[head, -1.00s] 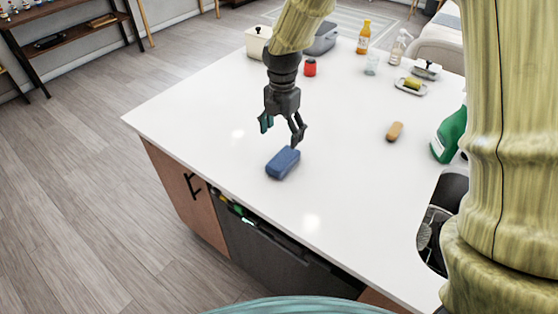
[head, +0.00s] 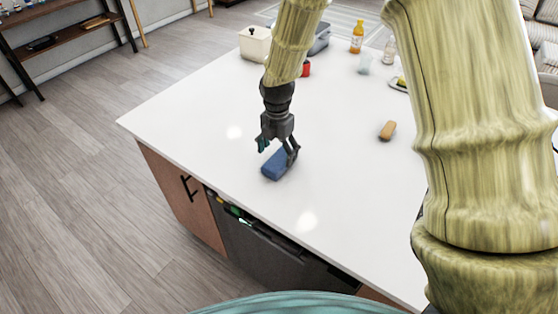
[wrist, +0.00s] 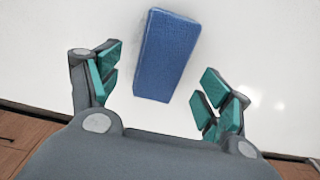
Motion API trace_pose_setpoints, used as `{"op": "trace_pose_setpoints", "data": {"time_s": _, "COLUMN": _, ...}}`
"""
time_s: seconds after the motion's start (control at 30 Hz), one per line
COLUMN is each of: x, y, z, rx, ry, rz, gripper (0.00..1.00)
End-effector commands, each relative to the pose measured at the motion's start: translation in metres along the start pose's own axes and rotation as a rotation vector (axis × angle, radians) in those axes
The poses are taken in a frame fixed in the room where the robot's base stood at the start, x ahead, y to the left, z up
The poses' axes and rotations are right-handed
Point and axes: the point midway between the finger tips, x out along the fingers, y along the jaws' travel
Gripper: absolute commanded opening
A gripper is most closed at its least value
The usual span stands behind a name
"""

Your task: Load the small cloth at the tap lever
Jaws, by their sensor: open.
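A blue block-like piece (head: 275,166), which may be the small cloth, lies on the white island top near its front left edge. My gripper (head: 277,150) is just above it, pointing down. In the wrist view the blue piece (wrist: 166,55) lies ahead of and partly between the open fingers (wrist: 160,95), with white counter showing on both sides. The fingers do not appear to touch it. No tap lever can be made out; my arm covers the right side of the head view.
A tan oblong piece (head: 387,130) lies to the right on the counter (head: 190,125). A red item (head: 306,69), a cream container (head: 255,44), an orange bottle (head: 357,37) and a glass (head: 365,63) stand at the back. The counter's middle is clear.

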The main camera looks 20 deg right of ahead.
Motion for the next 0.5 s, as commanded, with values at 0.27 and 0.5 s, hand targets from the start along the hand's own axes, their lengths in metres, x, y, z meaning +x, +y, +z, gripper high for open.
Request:
{"op": "trace_pose_setpoints", "data": {"time_s": 0.27, "x": 0.025, "y": -0.001, "z": 0.004, "rx": 0.001, "ry": 0.001, "rz": -0.001, "gripper": 0.79}}
{"op": "trace_pose_setpoints", "data": {"time_s": 0.5, "x": 0.036, "y": 0.000, "z": 0.004, "rx": 0.001, "ry": 0.000, "rz": 0.001, "gripper": 0.79}}
